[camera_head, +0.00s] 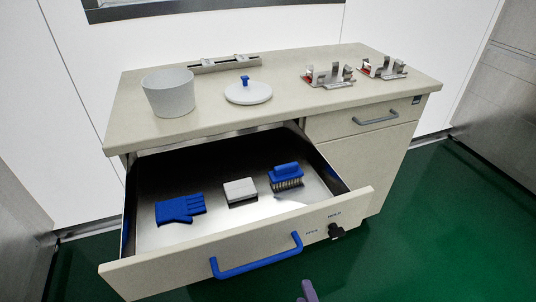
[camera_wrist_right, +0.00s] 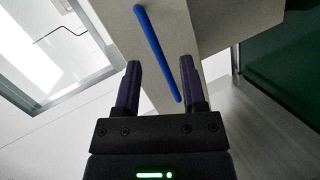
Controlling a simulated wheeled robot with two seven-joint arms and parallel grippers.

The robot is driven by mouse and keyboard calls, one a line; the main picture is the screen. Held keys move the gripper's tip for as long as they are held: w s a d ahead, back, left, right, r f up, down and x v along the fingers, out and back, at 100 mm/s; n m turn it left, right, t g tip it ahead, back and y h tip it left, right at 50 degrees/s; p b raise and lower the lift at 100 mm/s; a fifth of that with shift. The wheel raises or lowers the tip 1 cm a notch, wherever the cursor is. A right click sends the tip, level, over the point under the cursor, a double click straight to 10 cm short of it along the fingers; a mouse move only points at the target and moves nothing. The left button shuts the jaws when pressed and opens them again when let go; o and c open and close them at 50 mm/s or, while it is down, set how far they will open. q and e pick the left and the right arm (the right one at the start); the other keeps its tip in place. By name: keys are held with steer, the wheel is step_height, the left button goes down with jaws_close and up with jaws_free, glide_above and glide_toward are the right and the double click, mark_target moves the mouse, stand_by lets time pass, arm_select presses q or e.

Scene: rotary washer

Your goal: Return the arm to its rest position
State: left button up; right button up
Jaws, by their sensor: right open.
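My right gripper (camera_wrist_right: 160,78) fills the lower middle of the right wrist view, its two dark purple fingers apart with nothing between them. Beyond the fingers is the blue drawer handle (camera_wrist_right: 157,52), on the pale drawer front. In the head view, a purple fingertip (camera_head: 309,291) shows at the bottom edge, below and right of the blue handle (camera_head: 257,257) and apart from it. The drawer (camera_head: 150,275) stands pulled open. My left gripper is not in view.
The drawer holds a blue glove (camera_head: 181,208), a white block (camera_head: 240,191) and a blue brush (camera_head: 286,176). A black knob (camera_head: 336,230) is on its front. On the worktop stand a white tub (camera_head: 169,93), a white lid (camera_head: 248,93) and metal fixtures (camera_head: 329,76). Green floor (camera_head: 430,230) is clear at right.

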steer(key=s+d+f+m+g+h, duration=0.2)
steer(key=s+d+m+g+h, duration=0.2)
steer(key=d+m+g, duration=0.5)
steer(key=s+a+m+g+y, duration=0.2)
steer(key=s+m+g, duration=0.1)
steer(key=s+m, duration=0.35)
steer(key=s+d+f+g, duration=0.1)
steer(key=s+f, duration=0.2)
steer(key=f, duration=0.7)
steer(key=s+f, duration=0.2)
steer(key=f, duration=0.7)
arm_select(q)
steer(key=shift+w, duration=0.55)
arm_select(e)
steer(key=s+d+f, duration=0.2)
steer(key=s+f, duration=0.2)
steer(key=s, duration=0.2)
steer(key=s+d+f+n+g, duration=0.1)
steer(key=s+d+f, duration=0.1)
steer(key=s+f, duration=0.2)
steer(key=shift+s+d+f, duration=0.15)
steer(key=shift+s+f, duration=0.2)
steer(key=shift+s, duration=1.45)
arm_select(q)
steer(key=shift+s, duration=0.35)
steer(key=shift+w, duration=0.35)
